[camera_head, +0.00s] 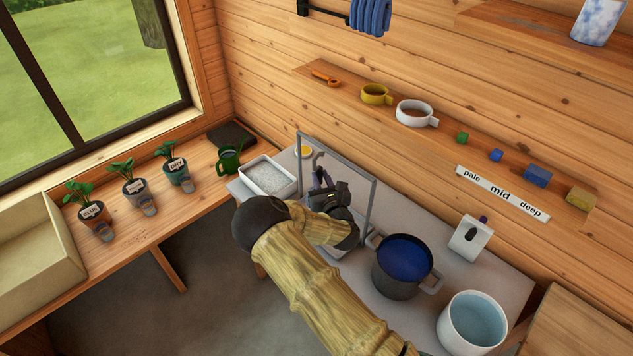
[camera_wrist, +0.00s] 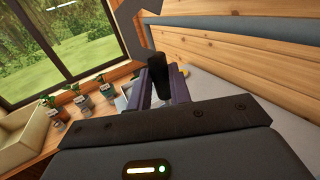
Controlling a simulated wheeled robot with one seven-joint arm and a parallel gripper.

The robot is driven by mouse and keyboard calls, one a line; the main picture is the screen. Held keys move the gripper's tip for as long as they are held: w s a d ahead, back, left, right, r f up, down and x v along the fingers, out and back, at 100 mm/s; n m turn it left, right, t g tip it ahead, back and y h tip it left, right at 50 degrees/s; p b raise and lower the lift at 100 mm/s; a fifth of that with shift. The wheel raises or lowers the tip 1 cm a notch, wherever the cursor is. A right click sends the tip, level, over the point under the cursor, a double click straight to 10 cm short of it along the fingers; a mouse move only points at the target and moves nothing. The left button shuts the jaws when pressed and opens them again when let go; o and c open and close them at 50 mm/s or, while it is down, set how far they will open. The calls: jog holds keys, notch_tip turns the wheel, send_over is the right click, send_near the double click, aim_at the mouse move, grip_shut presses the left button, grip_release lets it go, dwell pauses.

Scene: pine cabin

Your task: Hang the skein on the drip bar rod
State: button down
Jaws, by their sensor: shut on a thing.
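A grey frame with a top bar (camera_head: 335,155), which looks like the drip bar, stands on the grey table. A blue skein (camera_head: 371,15) hangs from a dark wall rail at the top edge; its top is cut off. My gripper (camera_head: 318,178) is at the frame, its purple fingers near the left part of the bar; I cannot tell whether it touches the bar. In the wrist view my gripper (camera_wrist: 163,88) is shut on a dark, upright, cylindrical thing (camera_wrist: 160,66). No yarn shows in its grip, and my arm hides much of the table below.
A dark pot (camera_head: 402,280) with blue liquid and a white bucket (camera_head: 472,320) of pale water stand right of the frame. A white tray (camera_head: 267,176) lies left of it. A wall shelf (camera_head: 350,86) with cups is behind. Potted plants line the window bench.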

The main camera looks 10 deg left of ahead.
jog(key=w+d+f+b, duration=0.1)
jog(key=w+d+f, duration=0.1)
jog(key=w+d, duration=0.1)
jog(key=shift+w+d, duration=0.25)
jog(key=shift+w, duration=0.55)
dwell(0.5)
jog(key=c, duration=1.2)
grip_release()
jog(key=b+v, duration=0.6)
jog(key=v, duration=1.1)
jog(key=shift+s, duration=0.25)
